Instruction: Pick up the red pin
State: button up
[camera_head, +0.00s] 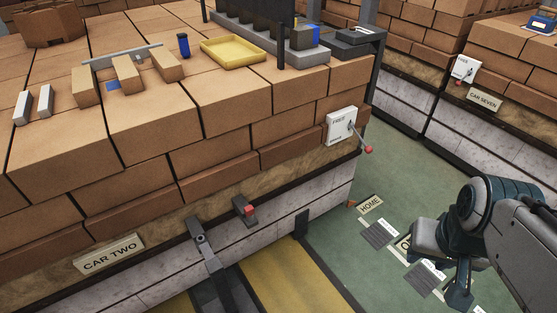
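A small red pin (249,210) shows as a red end in a dark bracket on the side of the brick-loaded car, above a grey metal bar. Most of its length is hidden by the bracket. My gripper (444,272) is at the lower right, over the green floor, well to the right of the pin and apart from it. Nothing shows in it. Its fingers are seen at a slant, so whether they are open or shut is unclear.
The brick-loaded car (230,105) fills the left and middle. A lever with a red knob (368,149) sticks out from a white box (341,126) at its corner. A yellow tray (232,52) lies on top. The green floor (340,260) is open between the car and my arm.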

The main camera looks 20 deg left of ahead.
aim_at(249, 211)
jog(key=i, duration=1.75)
jog(key=u, duration=2.2)
jog(key=i, duration=0.2)
jog(key=u, duration=0.75)
